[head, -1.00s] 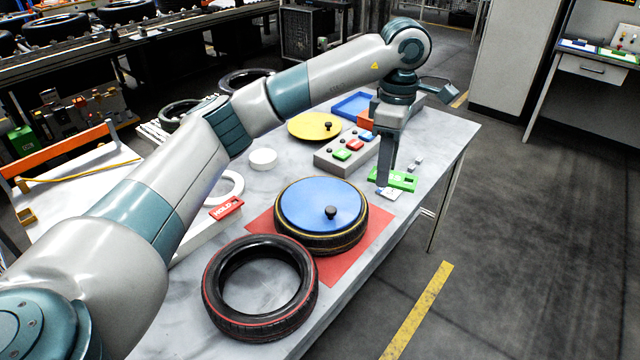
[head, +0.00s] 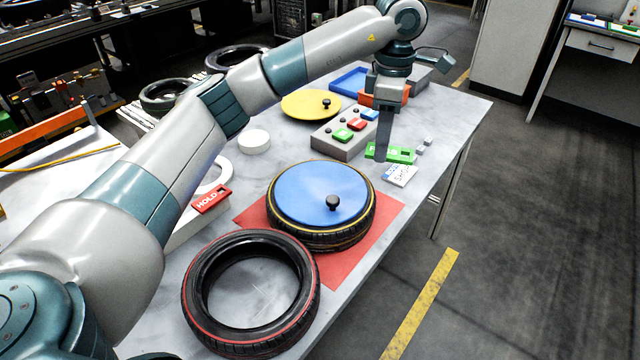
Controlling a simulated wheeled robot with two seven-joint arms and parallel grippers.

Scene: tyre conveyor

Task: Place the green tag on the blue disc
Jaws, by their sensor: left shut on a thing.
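The green tag (head: 404,156) is at the right side of the table, at the tip of my left gripper (head: 378,155). The gripper points down and its jaws are shut on the tag; the fingers hide part of the tag's left end. The tag seems to be at or a little above the table; the exact height is hard to tell. The blue disc (head: 310,190), with a black knob (head: 333,203), lies on a tyre (head: 325,240) on a red mat (head: 385,222), nearer and to the left of the gripper. My right gripper is not in view.
A white printed card (head: 400,177) lies just in front of the tag, with small grey blocks (head: 423,147) beside it. A grey button box (head: 340,142), a yellow disc (head: 305,104) and a blue tray (head: 350,80) stand behind. A red "HOLD" tag (head: 211,200) and an empty tyre (head: 250,292) are nearer.

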